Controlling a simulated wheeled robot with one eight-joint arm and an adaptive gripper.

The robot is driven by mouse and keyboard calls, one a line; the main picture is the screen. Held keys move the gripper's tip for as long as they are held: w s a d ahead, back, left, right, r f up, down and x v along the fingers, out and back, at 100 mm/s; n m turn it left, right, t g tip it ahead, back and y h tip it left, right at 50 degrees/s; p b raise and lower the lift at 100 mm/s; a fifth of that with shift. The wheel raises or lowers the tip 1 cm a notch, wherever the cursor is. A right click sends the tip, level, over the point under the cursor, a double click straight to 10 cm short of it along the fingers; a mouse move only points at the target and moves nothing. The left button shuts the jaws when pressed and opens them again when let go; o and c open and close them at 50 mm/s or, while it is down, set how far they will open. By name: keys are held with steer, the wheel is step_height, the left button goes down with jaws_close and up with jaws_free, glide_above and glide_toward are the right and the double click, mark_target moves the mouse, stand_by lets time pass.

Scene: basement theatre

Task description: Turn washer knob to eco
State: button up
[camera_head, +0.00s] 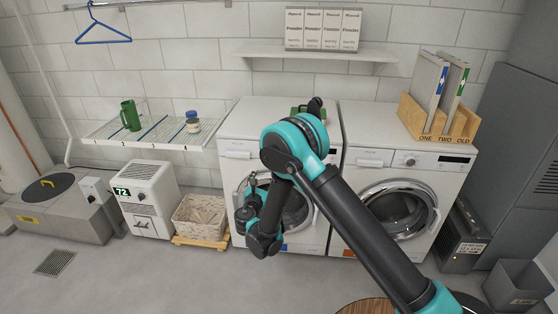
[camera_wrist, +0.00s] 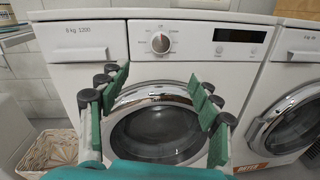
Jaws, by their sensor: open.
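In the head view my arm hides the knob.
A wall shelf (camera_head: 318,54) with boxes hangs above. A wooden file holder (camera_head: 437,124) sits on the right washer. A green object (camera_head: 300,109) is on the left washer's top.

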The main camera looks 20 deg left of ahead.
steer(key=w+a, duration=0.2)
steer(key=w, duration=1.5)
steer(key=shift+a, duration=0.15)
steer(key=shift+c, duration=0.6)
steer(key=c, duration=1)
steer(key=shift+c, duration=0.2)
steer(key=shift+m, duration=0.4)
steer(key=shift+d+m+g+y, duration=0.15)
steer(key=shift+m+g+y, duration=0.2)
steer(key=shift+m, duration=3.6)
steer(key=shift+d+m+g+y, duration=0.1)
steer(key=shift+m+g+y, duration=0.2)
steer(key=shift+m, duration=3.65)
